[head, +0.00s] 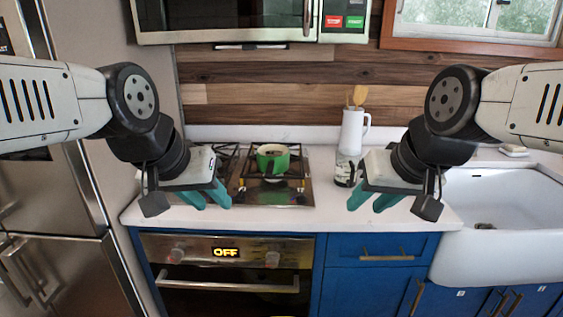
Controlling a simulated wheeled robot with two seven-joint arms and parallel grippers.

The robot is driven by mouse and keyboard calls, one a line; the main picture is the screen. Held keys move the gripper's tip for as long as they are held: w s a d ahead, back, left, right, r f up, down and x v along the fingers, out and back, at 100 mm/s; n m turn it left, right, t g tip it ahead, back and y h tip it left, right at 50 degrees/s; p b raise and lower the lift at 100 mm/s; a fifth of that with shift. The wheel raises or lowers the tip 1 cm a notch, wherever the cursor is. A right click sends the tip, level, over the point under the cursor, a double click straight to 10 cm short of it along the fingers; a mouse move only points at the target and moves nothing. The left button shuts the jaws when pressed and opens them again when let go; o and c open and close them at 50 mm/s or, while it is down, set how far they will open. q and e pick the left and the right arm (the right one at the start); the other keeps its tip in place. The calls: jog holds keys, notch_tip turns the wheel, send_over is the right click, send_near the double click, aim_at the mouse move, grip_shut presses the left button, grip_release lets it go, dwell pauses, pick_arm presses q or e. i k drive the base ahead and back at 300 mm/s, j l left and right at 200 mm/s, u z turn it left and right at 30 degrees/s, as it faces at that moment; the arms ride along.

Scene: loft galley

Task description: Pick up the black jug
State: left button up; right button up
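No plainly black jug shows in the head view. A small dark container with a pale patch (345,170) stands on the counter right of the stove, partly hidden by my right gripper; I cannot tell if it is a jug. A tall white jug (353,131) with wooden utensils in it stands just behind. My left gripper (207,198) hangs over the counter's left part, in front of the stove, its teal fingers apart and empty. My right gripper (372,201) is in front of the dark container, its teal fingers apart and empty.
A green pot (272,158) sits on the gas stove (272,195). A white sink (500,205) is at the right, a steel fridge (70,200) at the left, and a microwave (245,20) overhead. The white counter (400,218) has bare room along its front.

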aim_at(347, 160)
jog(key=i+j+z, duration=0.25)
jog(key=i+j, duration=0.45)
